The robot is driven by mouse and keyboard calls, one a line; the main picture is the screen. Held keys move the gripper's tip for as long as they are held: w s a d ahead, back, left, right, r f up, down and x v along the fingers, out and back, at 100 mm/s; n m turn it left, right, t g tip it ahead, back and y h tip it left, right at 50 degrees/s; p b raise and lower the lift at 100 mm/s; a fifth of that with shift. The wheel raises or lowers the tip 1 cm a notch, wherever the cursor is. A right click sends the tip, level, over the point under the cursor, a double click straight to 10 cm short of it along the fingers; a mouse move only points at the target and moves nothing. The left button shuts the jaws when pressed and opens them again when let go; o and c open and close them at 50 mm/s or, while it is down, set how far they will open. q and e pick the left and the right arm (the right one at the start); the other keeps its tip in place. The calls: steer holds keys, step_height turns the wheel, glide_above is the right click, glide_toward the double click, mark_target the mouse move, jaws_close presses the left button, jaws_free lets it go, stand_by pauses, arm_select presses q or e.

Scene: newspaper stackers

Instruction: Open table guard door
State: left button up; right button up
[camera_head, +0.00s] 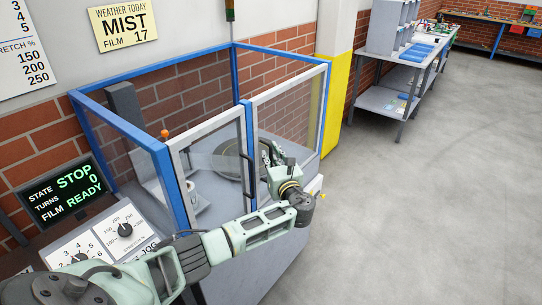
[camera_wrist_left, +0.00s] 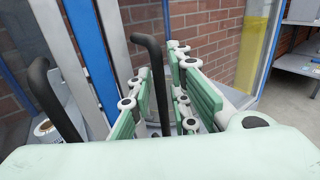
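The table guard (camera_head: 196,60) is a blue-framed enclosure with clear panels around the table. Its front has a left door (camera_head: 208,124) and a right door (camera_head: 290,88), both grey-framed and standing closed, with a blue post (camera_wrist_left: 90,50) between them. One black bar handle (camera_wrist_left: 50,100) is on the left door. Another black handle (camera_wrist_left: 152,60) stands on the right door's side. My left gripper (camera_head: 277,168) is at the front of the right door. In the left wrist view its fingers are apart, on both sides of this second handle; firm contact cannot be made out. My right gripper is out of view.
A control panel with a STOP screen (camera_head: 66,190) and dials (camera_head: 125,229) stands left of the guard. A yellow-based pillar (camera_head: 336,98) is behind its right side. A grey shelf bench (camera_head: 387,101) stands further back. The floor at right is clear.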

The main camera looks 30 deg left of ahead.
arm_select(q)
jaws_close()
steer(key=shift+f, duration=0.1)
stand_by(0.5)
